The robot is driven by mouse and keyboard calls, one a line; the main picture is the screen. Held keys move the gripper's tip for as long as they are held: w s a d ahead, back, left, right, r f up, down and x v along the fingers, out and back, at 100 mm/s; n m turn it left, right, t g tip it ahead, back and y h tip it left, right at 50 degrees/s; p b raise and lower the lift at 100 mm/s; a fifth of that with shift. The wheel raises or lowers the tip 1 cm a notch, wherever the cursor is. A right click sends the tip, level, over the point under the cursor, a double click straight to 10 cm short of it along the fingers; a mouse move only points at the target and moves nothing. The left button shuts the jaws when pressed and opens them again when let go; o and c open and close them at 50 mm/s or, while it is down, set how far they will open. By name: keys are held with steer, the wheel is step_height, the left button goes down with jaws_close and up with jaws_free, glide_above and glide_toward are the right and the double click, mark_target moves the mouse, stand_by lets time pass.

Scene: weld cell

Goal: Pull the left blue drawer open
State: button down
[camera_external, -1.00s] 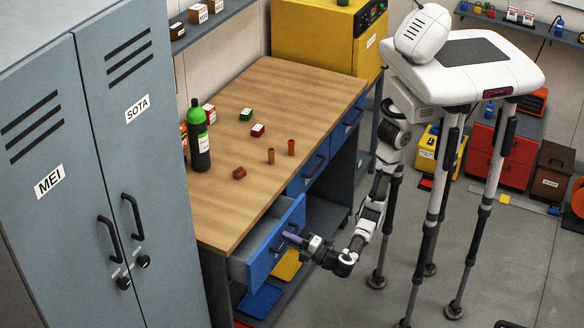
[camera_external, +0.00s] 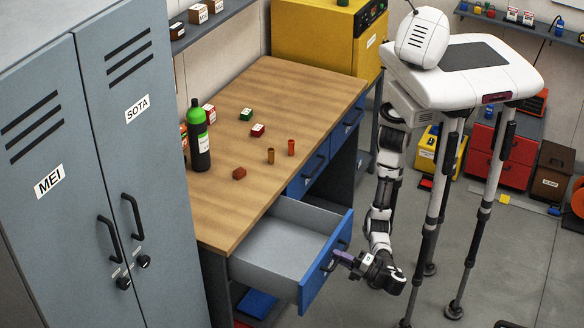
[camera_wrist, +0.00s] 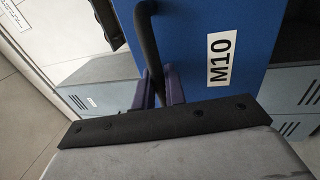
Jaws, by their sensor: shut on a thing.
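The left blue drawer (camera_external: 325,264) stands well out from the wooden workbench (camera_external: 270,130), and its grey inside looks empty. Its blue front also shows in the wrist view (camera_wrist: 205,25) with an M10 label. My gripper (camera_external: 334,260) is at the front of this drawer, shut on its black handle (camera_wrist: 148,40). In the wrist view my fingers (camera_wrist: 160,88) close around the lower part of the handle. The exact contact is partly hidden by the gripper body.
Other blue drawers (camera_external: 313,166) beside it are shut. Grey lockers (camera_external: 140,200) stand at the left. A green-topped bottle (camera_external: 199,140) and small boxes and cups are on the bench. A blue tray (camera_external: 257,303) lies below the drawer.

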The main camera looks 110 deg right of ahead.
steer(key=c, duration=1.8)
jaws_free()
steer(key=b+v, duration=0.8)
steer(key=v, duration=0.5)
steer(key=shift+s+a, duration=0.25)
steer(key=shift+a, duration=0.05)
steer(key=shift+f, duration=0.1)
steer(key=p+x, duration=0.7)
steer(key=x, duration=0.5)
steer(key=shift+w, duration=0.2)
steer(key=shift+d, duration=0.2)
